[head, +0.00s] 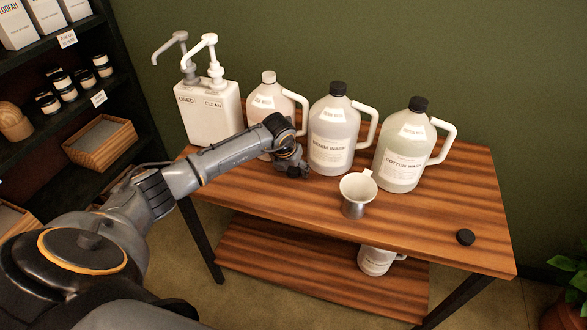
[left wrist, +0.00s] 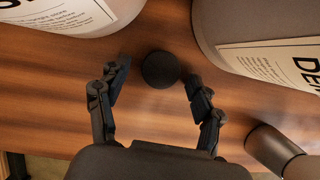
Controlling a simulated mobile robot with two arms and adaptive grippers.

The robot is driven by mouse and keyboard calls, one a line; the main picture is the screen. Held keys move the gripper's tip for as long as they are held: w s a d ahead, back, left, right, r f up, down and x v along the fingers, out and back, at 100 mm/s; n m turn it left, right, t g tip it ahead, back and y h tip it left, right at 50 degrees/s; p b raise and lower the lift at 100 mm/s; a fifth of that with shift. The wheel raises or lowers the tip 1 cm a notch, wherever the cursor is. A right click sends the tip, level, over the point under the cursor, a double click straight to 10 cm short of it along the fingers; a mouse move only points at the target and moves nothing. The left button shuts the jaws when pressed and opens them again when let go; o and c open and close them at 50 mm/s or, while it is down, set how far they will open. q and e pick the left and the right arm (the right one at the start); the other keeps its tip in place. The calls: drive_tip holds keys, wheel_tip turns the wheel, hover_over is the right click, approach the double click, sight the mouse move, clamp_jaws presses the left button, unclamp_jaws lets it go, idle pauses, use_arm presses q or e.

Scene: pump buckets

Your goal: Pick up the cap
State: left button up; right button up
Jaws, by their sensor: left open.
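A round black cap (left wrist: 161,69) lies on the wooden table in the left wrist view, between and slightly beyond the fingertips of my left gripper (left wrist: 157,82). The fingers are spread on either side of it, apart from it. In the head view my left gripper (head: 298,172) is low over the table, in front of the gap between the left and middle jugs; I cannot make out this cap there. Another black cap (head: 466,237) lies alone near the table's right end. My right gripper is not in view.
The left jug (head: 268,100), the middle jug (head: 333,135) and the right jug (head: 402,150) stand along the back, beside a white two-pump dispenser (head: 208,115). The table's front right (head: 420,225) is mostly clear.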

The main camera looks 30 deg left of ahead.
use_arm(q)
drive_tip(key=shift+c, duration=0.4)
drive_tip(key=c, duration=0.7)
drive_tip(key=shift+r, duration=0.1)
